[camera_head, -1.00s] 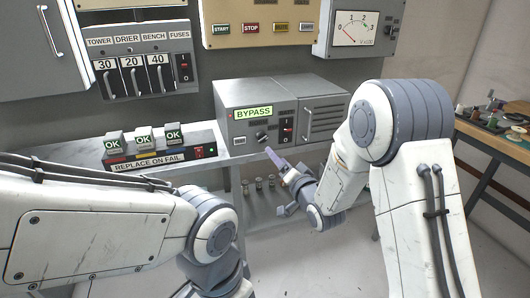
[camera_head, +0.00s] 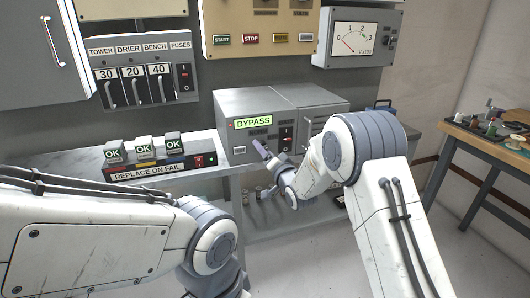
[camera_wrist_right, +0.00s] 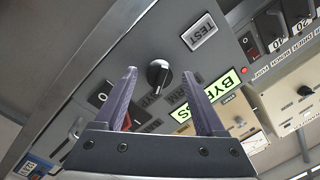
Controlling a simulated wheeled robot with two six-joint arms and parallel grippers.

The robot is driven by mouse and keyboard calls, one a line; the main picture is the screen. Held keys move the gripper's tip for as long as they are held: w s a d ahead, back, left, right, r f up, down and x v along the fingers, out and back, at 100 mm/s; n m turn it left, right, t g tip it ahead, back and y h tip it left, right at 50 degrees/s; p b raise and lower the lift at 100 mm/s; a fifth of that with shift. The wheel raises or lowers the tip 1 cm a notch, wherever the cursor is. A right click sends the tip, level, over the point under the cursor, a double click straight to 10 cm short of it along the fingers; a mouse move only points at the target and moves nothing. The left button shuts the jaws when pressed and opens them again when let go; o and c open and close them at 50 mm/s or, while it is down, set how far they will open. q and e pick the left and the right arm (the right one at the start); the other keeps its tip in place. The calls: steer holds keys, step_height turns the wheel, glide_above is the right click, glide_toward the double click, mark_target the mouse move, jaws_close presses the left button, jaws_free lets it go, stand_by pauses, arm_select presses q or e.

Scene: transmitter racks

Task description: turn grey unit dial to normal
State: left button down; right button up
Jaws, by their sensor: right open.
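The grey unit (camera_head: 262,100) stands on the shelf with its BYPASS label (camera_head: 253,122) lit green. Its black dial (camera_wrist_right: 159,74) shows in the right wrist view, with a pale pointer mark; in the head view my right gripper covers it. My right gripper (camera_wrist_right: 162,98) is open, its two purple fingers apart on either side of the dial in that view. Whether they touch the dial cannot be told. In the head view the right gripper (camera_head: 262,150) is at the front of the unit. My left arm comes in at lower left; its gripper is out of view.
A REPLACE ON FAIL box (camera_head: 160,168) with OK blocks sits left of the grey unit. A red-black rocker switch (camera_head: 286,138) is right of the dial. Fuse panel (camera_head: 140,70) and meter (camera_head: 358,40) are above. A wooden bench (camera_head: 490,140) stands at right.

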jaws_close()
steer(key=shift+f+n, duration=0.1)
steer(key=shift+n, duration=0.2)
steer(key=n+b, duration=0.3)
steer(key=n, duration=0.2)
steer(key=n+b, duration=0.3)
steer(key=n, duration=0.2)
steer(key=shift+n+g+h, duration=0.3)
steer(key=shift+n+h, duration=0.1)
stand_by(0.5)
jaws_free()
